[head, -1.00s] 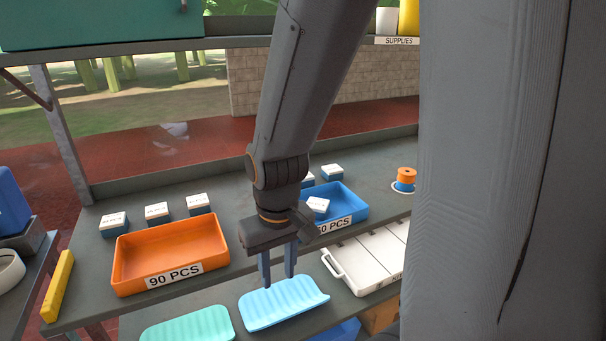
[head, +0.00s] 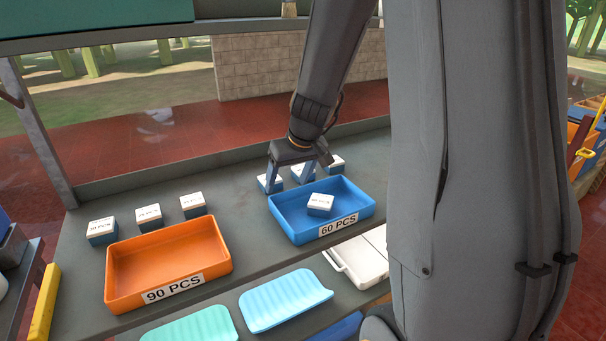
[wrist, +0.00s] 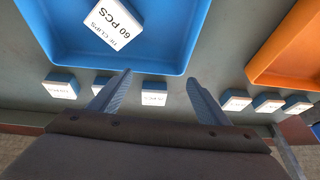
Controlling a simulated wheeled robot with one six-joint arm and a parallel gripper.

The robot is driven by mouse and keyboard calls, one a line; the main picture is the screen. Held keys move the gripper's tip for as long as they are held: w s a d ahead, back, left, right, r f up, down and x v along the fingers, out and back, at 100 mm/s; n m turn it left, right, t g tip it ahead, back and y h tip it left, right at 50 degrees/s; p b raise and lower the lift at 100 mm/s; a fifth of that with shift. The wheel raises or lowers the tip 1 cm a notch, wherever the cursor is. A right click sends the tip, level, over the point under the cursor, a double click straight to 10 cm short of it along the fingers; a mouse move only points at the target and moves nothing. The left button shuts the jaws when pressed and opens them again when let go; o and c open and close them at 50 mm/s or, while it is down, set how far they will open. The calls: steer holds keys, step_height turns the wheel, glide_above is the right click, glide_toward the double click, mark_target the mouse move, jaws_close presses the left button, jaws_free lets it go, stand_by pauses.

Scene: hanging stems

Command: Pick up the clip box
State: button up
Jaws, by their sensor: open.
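The clip boxes are small blue boxes with white lids. One clip box (head: 319,205) lies inside the blue tray (head: 345,226), marked 60 PCS; its lid text shows in the wrist view (wrist: 113,22). Three stand in a row behind that tray: a left one (head: 266,184), a middle one (head: 303,173) and a right one (head: 336,163). My gripper (head: 292,186) is open and empty above this row, at the tray's back edge. In the wrist view the left box (wrist: 154,94) shows between the fingers (wrist: 158,78), and one finger partly covers the middle box.
An empty orange tray (head: 194,263), marked 90 PCS, stands left with three similar boxes (head: 149,216) behind it. Light blue (head: 286,300) and green (head: 192,327) ribbed trays and a white case (head: 358,258) sit lower in front. The bench between the box rows is clear.

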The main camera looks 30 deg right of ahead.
steer(key=shift+t+h, duration=0.3)
steer(key=shift+t, duration=0.6)
steer(key=w+d, duration=0.3)
steer(key=d, duration=0.1)
steer(key=w+d, duration=0.6)
steer(key=d, duration=0.1)
steer(key=shift+w+d+f, duration=0.2)
steer(key=shift+d+f, duration=0.05)
steer(key=shift+d, duration=0.05)
steer(key=shift+w+a+f, duration=0.15)
steer(key=shift+w+f, duration=0.2)
steer(key=shift+f, duration=0.3)
steer(key=shift+p+x, duration=0.9)
steer(key=shift+x, duration=2.1)
steer(key=c, duration=1.1)
